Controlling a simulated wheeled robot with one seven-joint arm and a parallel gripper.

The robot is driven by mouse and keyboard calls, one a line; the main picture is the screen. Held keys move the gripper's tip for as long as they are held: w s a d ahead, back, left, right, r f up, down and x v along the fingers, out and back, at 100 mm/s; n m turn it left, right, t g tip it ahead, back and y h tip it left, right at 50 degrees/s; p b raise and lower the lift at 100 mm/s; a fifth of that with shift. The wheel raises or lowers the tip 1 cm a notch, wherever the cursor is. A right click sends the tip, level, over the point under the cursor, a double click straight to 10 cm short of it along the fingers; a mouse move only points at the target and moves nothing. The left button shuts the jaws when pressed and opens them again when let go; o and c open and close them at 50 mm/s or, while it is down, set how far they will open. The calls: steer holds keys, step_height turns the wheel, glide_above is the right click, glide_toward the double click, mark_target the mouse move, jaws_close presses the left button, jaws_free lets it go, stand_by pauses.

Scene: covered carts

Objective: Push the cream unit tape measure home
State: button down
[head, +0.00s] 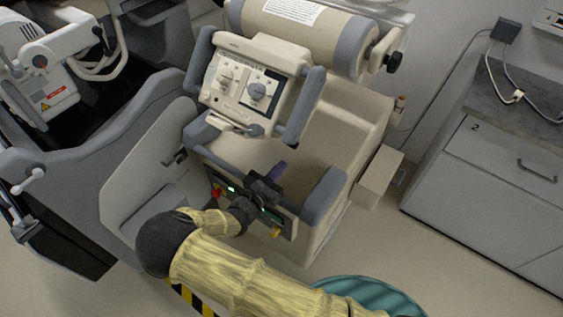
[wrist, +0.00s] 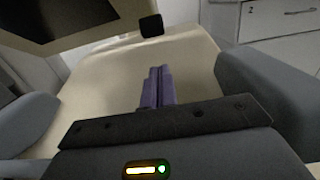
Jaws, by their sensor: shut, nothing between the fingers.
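The cream unit (head: 330,125) is a large cart with grey padded handles and a control panel. My gripper (head: 280,169) is over the near part of the unit, above its front panel and between its grey side pads. Its purple fingers are together and empty; they also show in the wrist view (wrist: 158,86), pointing over the cream surface (wrist: 190,48). I cannot make out a tape measure for certain in either view.
The control panel (head: 241,83) with dials stands behind my gripper. A red knob (head: 216,192) and a small yellow part (head: 276,233) are on the unit's front. A grey drawer cabinet (head: 510,165) is at right.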

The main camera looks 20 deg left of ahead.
steer(key=v, duration=1)
steer(key=shift+b, duration=0.45)
